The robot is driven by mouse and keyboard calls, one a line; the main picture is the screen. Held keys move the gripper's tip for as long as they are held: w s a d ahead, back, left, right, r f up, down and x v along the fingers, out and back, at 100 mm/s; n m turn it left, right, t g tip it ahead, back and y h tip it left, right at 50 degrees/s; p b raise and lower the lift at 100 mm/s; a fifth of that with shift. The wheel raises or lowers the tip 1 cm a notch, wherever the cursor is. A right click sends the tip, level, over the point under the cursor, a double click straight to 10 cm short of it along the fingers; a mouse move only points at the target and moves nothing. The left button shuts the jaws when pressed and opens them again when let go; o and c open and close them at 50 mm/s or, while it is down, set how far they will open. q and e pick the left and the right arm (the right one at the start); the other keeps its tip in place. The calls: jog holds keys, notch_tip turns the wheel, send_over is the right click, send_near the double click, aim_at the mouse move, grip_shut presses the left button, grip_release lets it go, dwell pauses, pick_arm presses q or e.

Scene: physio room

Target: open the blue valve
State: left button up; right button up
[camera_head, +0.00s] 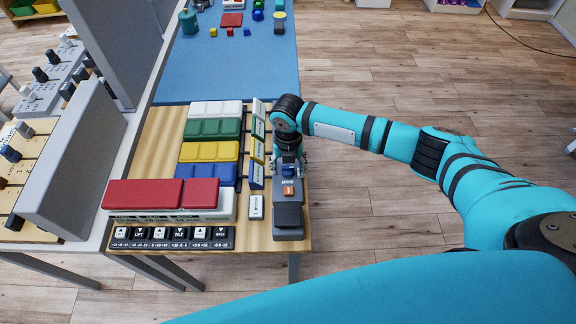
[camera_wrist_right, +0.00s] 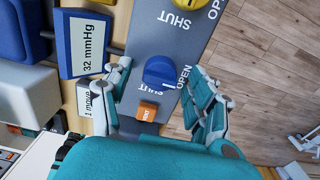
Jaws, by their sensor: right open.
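The blue valve (camera_wrist_right: 162,70) is a round blue knob on a grey panel (camera_wrist_right: 140,40), with SHUT and OPEN printed beside it. A short white mark shows on its lower right side; I cannot tell exactly which word it points to. In the head view the blue valve (camera_head: 288,169) is partly hidden under my right gripper (camera_head: 289,160). In the wrist view my right gripper (camera_wrist_right: 161,78) is open, with one finger on each side of the knob and visible gaps between. My left gripper is not in view.
An orange button (camera_wrist_right: 147,111) sits beside the blue valve, and a yellow valve (camera_wrist_right: 188,5) lies further along the panel. A label reading 32 mmHg (camera_wrist_right: 86,43) stands to the left. Coloured cushions, including a blue one (camera_head: 208,174), fill the table's left.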

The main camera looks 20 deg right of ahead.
aim_at(288, 167)
notch_tip(288, 167, up, 12)
dwell(0.4)
jog(key=shift+f, duration=0.1)
dwell(0.3)
